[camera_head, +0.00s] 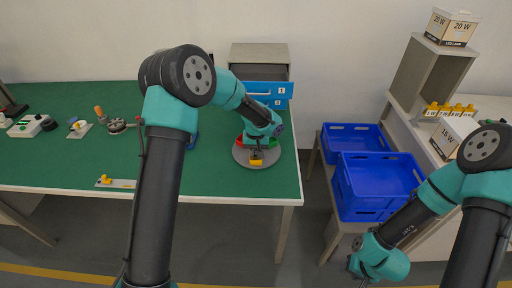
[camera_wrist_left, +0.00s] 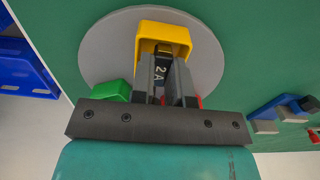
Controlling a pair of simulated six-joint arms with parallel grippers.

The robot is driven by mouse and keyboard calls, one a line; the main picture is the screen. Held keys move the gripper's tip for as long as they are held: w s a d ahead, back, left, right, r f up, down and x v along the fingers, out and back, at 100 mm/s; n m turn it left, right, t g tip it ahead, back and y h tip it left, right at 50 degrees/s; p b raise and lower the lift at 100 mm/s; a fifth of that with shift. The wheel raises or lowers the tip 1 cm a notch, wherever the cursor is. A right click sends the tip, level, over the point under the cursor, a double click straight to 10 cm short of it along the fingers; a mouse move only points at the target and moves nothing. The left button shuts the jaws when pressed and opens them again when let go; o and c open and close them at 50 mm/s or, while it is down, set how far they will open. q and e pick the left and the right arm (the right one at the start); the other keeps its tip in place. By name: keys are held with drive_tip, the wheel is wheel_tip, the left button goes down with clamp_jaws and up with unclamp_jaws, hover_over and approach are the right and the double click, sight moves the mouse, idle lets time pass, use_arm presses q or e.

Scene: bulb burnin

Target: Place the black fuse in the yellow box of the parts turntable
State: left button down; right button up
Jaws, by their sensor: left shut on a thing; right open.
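My left gripper (camera_wrist_left: 164,80) is shut on the black fuse (camera_wrist_left: 160,72), which is marked "2 A". In the head view the left gripper (camera_head: 257,149) is over the grey turntable (camera_head: 241,159). The yellow box (camera_wrist_left: 165,28) is on the turntable, and the fingertips and fuse reach its opening. I cannot tell whether the fuse touches its floor. The yellow box also shows in the head view (camera_head: 256,162). A green box (camera_wrist_left: 110,89) and a partly hidden red box (camera_wrist_left: 200,101) are beside the fingers. My right gripper (camera_head: 356,268) is open, low near the bottom edge.
The turntable stands near the right end of the green table (camera_head: 218,180). A drawer cabinet (camera_head: 259,54) is behind it. Blue crates (camera_head: 378,180) stand to the right of the table. Small devices (camera_head: 30,125) are at the table's left. The table front near the turntable is clear.

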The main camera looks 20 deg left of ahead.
use_arm(q)
drive_tip(key=shift+f, duration=0.45)
drive_tip(key=shift+f, duration=0.65)
idle(0.3)
